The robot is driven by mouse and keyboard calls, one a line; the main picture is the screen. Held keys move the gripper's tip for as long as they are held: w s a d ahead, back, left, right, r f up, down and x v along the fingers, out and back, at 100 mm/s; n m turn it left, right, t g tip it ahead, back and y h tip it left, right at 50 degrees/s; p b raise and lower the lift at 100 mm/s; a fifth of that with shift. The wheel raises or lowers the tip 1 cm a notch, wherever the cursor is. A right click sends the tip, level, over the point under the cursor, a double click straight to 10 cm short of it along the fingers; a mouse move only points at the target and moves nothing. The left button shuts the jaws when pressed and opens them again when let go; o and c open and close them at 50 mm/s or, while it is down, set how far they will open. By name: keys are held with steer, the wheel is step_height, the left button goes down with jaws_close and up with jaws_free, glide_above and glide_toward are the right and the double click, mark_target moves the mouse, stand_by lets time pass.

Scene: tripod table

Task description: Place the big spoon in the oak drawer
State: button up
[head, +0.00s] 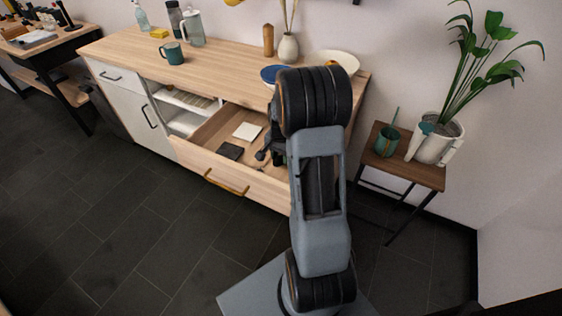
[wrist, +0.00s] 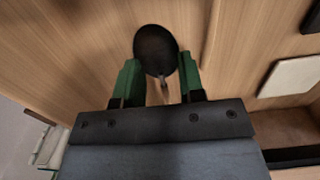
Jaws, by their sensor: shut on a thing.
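The big spoon shows in the wrist view as a dark round bowl (wrist: 156,48) with a thin stem running back between the green fingers. My gripper (wrist: 158,76) is shut on the spoon. In the head view my arm hides most of my gripper, and a small dark tip, likely the spoon (head: 261,155), shows beside it. The oak drawer (head: 205,170) is pulled open below the counter. My gripper is at the right part of the drawer, over or inside it. I cannot tell whether the spoon touches the wood.
A white square (head: 247,131) and a dark square item (head: 230,151) lie in the drawer, left of my gripper. The counter (head: 225,75) holds a teal mug (head: 172,53), a blue bowl (head: 271,74) and a vase (head: 288,48). A side table (head: 415,170) with a plant stands right.

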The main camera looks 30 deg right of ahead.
steer(key=shift+f, duration=1.65)
steer(key=shift+f+b, duration=0.15)
steer(key=shift+b, duration=0.15)
steer(key=o, duration=0.9)
step_height(320, 180, up, 12)
steer(key=shift+f+p, duration=0.25)
steer(key=shift+p, duration=0.65)
steer(key=s+a+r+n+t, duration=0.1)
steer(key=s+a+r+n, duration=0.1)
steer(key=s+a+n, duration=0.2)
steer(key=s+a+r+n+t, duration=0.1)
steer(key=s+a+r+n, duration=0.2)
steer(key=a, duration=0.5)
steer(key=s+a+r+n+t, duration=0.1)
steer(key=s+a+r+n, duration=0.2)
steer(key=s+a+n, duration=0.2)
steer(key=shift+s+a, duration=0.2)
steer(key=shift+s, duration=0.3)
steer(key=shift+s+a, duration=0.2)
steer(key=shift+s, duration=0.3)
